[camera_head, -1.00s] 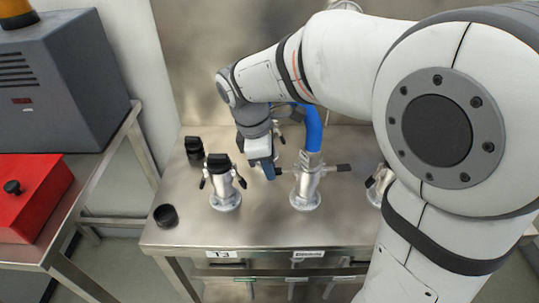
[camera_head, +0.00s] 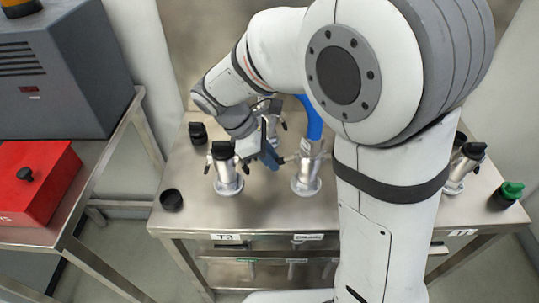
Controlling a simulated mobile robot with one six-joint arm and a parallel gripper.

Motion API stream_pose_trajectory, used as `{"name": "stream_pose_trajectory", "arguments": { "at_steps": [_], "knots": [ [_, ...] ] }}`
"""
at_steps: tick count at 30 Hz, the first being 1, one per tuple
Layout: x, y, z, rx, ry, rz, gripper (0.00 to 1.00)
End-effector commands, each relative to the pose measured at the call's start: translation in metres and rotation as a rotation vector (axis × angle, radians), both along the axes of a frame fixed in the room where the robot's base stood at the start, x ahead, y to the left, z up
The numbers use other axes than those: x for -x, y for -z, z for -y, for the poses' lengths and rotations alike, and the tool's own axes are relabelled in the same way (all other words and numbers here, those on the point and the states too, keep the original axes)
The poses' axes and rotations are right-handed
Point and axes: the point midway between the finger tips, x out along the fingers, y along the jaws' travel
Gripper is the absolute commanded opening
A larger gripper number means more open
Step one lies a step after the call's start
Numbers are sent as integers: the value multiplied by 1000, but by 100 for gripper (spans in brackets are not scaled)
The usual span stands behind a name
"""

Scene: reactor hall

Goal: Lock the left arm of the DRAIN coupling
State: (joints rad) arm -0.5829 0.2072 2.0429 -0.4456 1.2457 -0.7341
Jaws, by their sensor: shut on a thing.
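The middle coupling (camera_head: 305,180) is a silver upright fitting on the steel bench, with a blue hose (camera_head: 314,122) running up from it. I take it as the DRAIN coupling; its label (camera_head: 308,237) is too small to read. Its left arm (camera_head: 289,158) sticks out sideways to the left. My gripper (camera_head: 272,158) is left of the coupling, shut at the outer end of this left arm; the fingers hide the tip. The right arm is hidden behind my own arm.
A black-capped coupling (camera_head: 227,172) stands close left of my gripper. A black cup (camera_head: 171,199) and a black cap (camera_head: 198,133) are on the bench's left. Another coupling (camera_head: 462,168) and a green-capped piece (camera_head: 506,195) stand at right. A red box (camera_head: 38,180) sits on the left table.

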Motion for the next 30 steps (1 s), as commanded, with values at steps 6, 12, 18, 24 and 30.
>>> {"name": "stream_pose_trajectory", "arguments": {
  "at_steps": [6,12,18,24,30],
  "knots": [
    [0,0,0,-1,0,0,32],
    [0,0,0,-1,0,0,40],
    [0,-4,-2,-2,-1,1,40],
    [-1,-31,-18,-4,-2,3,40],
    [-2,-58,-33,-2,-1,2,40]
  ]
}}
